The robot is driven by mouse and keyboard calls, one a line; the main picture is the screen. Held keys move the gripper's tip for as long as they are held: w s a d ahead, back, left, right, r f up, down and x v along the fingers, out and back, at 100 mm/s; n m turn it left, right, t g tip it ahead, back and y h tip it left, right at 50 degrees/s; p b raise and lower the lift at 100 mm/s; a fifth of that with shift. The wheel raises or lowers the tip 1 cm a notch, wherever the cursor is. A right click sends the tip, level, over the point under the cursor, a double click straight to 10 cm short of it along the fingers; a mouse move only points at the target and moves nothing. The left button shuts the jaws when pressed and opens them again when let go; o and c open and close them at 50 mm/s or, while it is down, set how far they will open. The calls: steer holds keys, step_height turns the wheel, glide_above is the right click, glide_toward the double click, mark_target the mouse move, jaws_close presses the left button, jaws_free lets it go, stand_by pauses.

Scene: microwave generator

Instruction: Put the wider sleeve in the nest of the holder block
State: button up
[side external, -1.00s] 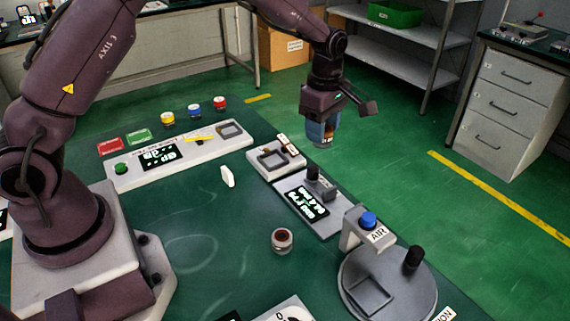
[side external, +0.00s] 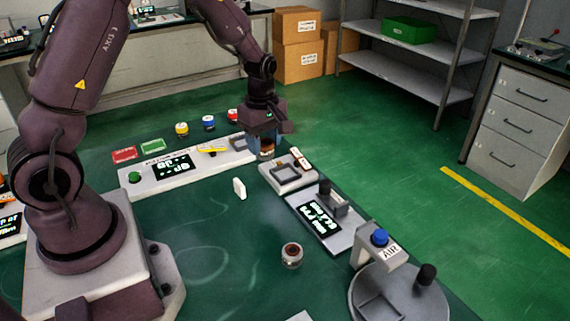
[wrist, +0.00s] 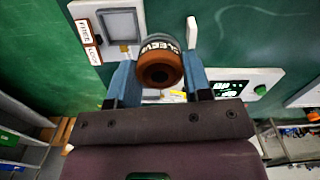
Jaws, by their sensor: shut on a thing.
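My gripper (wrist: 159,78) is shut on a sleeve (wrist: 160,66) with a brown ring end and a dark band lettered "SLEEVE". In the side view the held sleeve (side external: 267,151) hangs below my gripper (side external: 266,140), near the far end of the long panel. The holder block (side external: 301,179), pale with a square grey-framed nest, is just right of and nearer than the sleeve. In the wrist view the block's nest frame (wrist: 103,14) is up and left of the sleeve. A second ring-shaped part (side external: 291,255) stands on the table. Which one is wider is unclear.
The long panel (side external: 147,187) has a green button and display. A white upright piece (side external: 239,188) stands on the mat. A display unit (side external: 322,216) and a round AIR station (side external: 400,300) line the right edge.

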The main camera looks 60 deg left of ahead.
steer(key=w+f, duration=0.2)
steer(key=w+a+f, duration=0.1)
steer(key=w+f, duration=0.1)
steer(key=w+a+f, duration=0.1)
steer(key=w+f, duration=0.1)
steer(key=shift+w+f, duration=0.2)
steer(key=shift+f, duration=0.05)
steer(key=shift+w+a+f, duration=0.1)
steer(key=shift+w+f, duration=0.05)
steer(key=shift+f, duration=1.55)
steer(key=shift+f, duration=0.15)
steer(key=o, duration=1)
